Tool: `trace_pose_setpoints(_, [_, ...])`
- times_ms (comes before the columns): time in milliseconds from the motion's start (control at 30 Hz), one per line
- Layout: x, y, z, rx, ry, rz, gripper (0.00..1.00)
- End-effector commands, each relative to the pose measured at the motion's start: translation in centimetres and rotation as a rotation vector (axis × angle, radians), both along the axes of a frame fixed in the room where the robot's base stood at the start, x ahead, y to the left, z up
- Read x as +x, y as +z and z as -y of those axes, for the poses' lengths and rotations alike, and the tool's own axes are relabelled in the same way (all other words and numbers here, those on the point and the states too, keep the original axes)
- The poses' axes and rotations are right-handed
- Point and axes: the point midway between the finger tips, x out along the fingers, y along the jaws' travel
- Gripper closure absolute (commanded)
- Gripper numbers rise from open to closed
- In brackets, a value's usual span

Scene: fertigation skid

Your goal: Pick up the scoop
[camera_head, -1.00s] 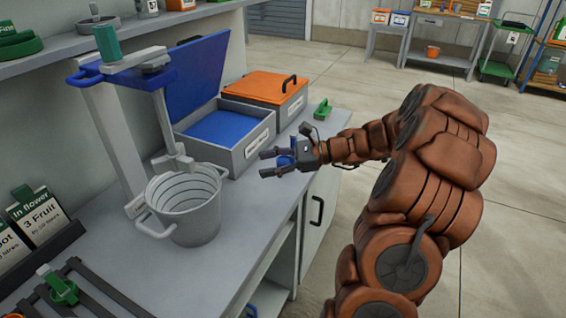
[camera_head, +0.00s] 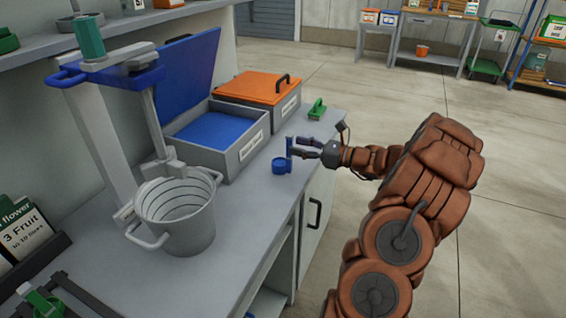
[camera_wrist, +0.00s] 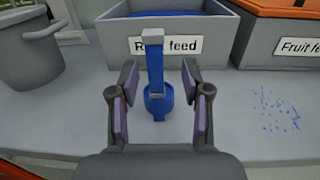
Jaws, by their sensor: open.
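The blue scoop (camera_head: 280,165) stands on the grey bench in front of the open feed box. My gripper (camera_head: 304,147) is beside the handle. In the wrist view my gripper (camera_wrist: 157,103) is open, one dark finger with a purple pad on each side of the scoop, with gaps showing.
An open grey box (camera_head: 234,159) with blue contents and a raised blue lid stands behind the scoop. An orange-lidded box (camera_head: 290,112) is beyond it. A grey bucket (camera_head: 200,228) stands to the left. Blue specks (camera_wrist: 278,112) lie on the bench at right.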

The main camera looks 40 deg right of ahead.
Motion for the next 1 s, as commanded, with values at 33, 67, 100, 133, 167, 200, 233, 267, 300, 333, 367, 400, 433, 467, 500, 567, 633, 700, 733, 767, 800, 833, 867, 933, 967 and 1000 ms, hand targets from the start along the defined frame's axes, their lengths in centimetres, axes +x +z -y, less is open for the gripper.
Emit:
trace_pose_setpoints(33, [0.5,0.2,-0.7,0.001,0.005,-0.002,0.52])
trace_pose_setpoints(67, [0.8,0.3,-1.1,0.001,0.006,-0.002,0.52])
trace_pose_setpoints(100, [1.2,0.5,-1.5,0.0,0.006,-0.001,0.52])
trace_pose_setpoints(133, [1.5,0.5,-1.8,0.0,0.006,-0.001,0.52])
trace_pose_setpoints(167, [1.9,0.4,-2.0,0.0,0.007,-0.001,0.52])
trace_pose_setpoints(200, [2.3,0.4,-2.3,-0.001,0.007,-0.001,0.52])
trace_pose_setpoints(233, [2.5,0.4,-2.4,-0.001,0.006,-0.001,0.52])
trace_pose_setpoints(267, [2.7,0.4,-2.5,0.0,0.006,0.0,0.52])
trace_pose_setpoints(300, [2.9,0.4,-2.6,0.0,0.006,0.0,0.52])
trace_pose_setpoints(333, [3.0,0.4,-2.7,0.0,0.006,0.0,0.52])
trace_pose_setpoints(367, [3.1,0.4,-2.7,-0.001,0.005,0.001,0.52])
trace_pose_setpoints(400, [3.1,0.4,-2.7,0.0,0.004,0.001,0.52])
trace_pose_setpoints(433, [3.1,0.4,-2.7,0.0,0.004,0.001,0.52])
trace_pose_setpoints(467, [3.2,0.4,-2.7,0.0,0.004,0.001,0.52])
trace_pose_setpoints(500, [3.1,0.4,-2.7,0.0,0.004,0.001,0.52])
trace_pose_setpoints(567, [3.1,0.4,-2.7,-0.001,0.004,0.001,0.52])
trace_pose_setpoints(633, [3.1,0.4,-2.7,-0.001,0.004,0.001,0.57])
trace_pose_setpoints(700, [3.1,0.4,-2.7,-0.001,0.004,0.001,0.65])
trace_pose_setpoints(733, [3.1,0.4,-2.7,-0.001,0.004,0.001,0.68])
trace_pose_setpoints(767, [3.1,0.4,-2.7,-0.001,0.004,0.001,0.71])
trace_pose_setpoints(800, [3.1,0.4,-2.7,-0.001,0.004,0.001,0.75])
trace_pose_setpoints(833, [3.1,0.4,-2.7,-0.001,0.004,0.001,0.78])
trace_pose_setpoints(867, [3.1,0.4,-2.7,-0.001,0.004,0.001,0.81])
trace_pose_setpoints(933, [3.1,0.4,-2.7,-0.002,0.004,0.001,0.89])
trace_pose_setpoints(967, [3.1,0.4,-2.7,-0.002,0.004,0.001,0.92])
trace_pose_setpoints(1000, [3.1,0.4,-2.7,-0.002,0.004,0.001,0.96])
